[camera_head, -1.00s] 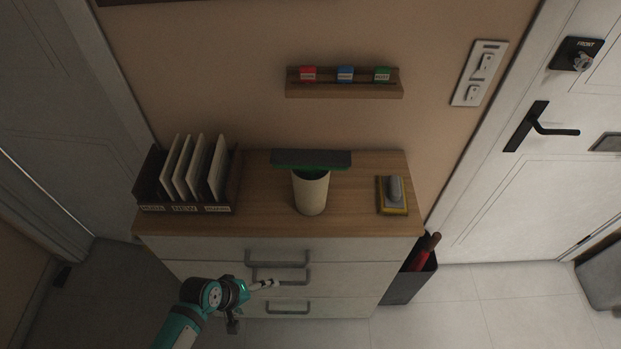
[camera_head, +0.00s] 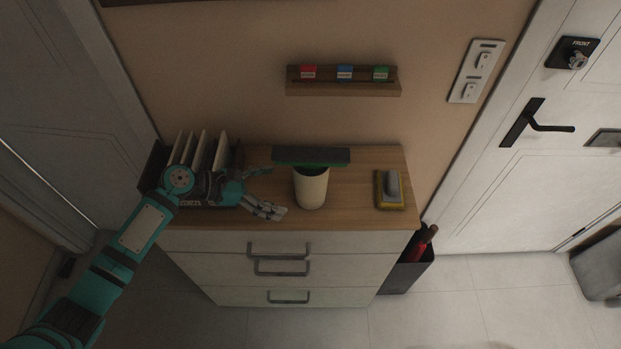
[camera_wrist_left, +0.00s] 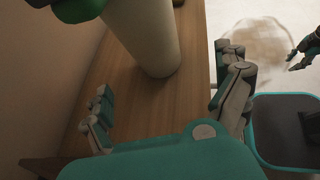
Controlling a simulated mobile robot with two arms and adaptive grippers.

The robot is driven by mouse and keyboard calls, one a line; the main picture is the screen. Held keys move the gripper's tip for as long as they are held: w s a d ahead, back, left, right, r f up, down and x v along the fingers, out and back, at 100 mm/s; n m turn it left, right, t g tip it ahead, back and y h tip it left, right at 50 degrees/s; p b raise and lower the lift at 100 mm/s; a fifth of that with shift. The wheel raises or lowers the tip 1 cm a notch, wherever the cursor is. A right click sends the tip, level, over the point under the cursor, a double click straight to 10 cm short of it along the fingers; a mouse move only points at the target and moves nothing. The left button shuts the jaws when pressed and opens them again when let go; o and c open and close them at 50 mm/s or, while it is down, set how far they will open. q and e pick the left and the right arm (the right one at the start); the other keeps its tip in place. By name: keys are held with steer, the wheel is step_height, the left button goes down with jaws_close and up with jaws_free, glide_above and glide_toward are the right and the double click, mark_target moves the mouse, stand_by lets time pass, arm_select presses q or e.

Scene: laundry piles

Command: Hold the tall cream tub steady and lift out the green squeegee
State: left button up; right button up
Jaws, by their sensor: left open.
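The tall cream tub (camera_head: 311,188) stands upright on the wooden dresser top and also shows in the left wrist view (camera_wrist_left: 148,35). The green squeegee (camera_head: 312,163) stands in it; its wide dark head with a green edge lies across above the rim, and its handle is hidden inside. My left gripper (camera_head: 276,192) is open and empty just left of the tub, fingers pointing at it, apart from it. In the left wrist view, the tub is ahead of the open fingers (camera_wrist_left: 165,90). Part of my right gripper (camera_wrist_left: 300,55) shows at that view's right edge; its jaws are unclear.
A dark file rack (camera_head: 150,170) with several white panels stands at the left, partly behind my left arm. A yellow-and-grey brush-like block (camera_head: 391,190) lies right of the tub. A wall shelf (camera_head: 343,87) hangs above. Bare wood (camera_head: 350,205) lies between tub and block.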

mark_target(307, 190)
arm_select(q)
steer(key=shift+w+r+n, duration=0.1)
steer(key=shift+w+n, duration=0.15)
steer(key=shift+n, duration=0.05)
steer(key=shift+d+b, duration=0.2)
steer(key=shift+b, duration=0.15)
steer(key=b+x, duration=0.3)
steer(key=x, duration=0.2)
steer(key=shift+a, duration=0.1)
steer(key=x, duration=0.3)
steer(key=shift+x, duration=0.75)
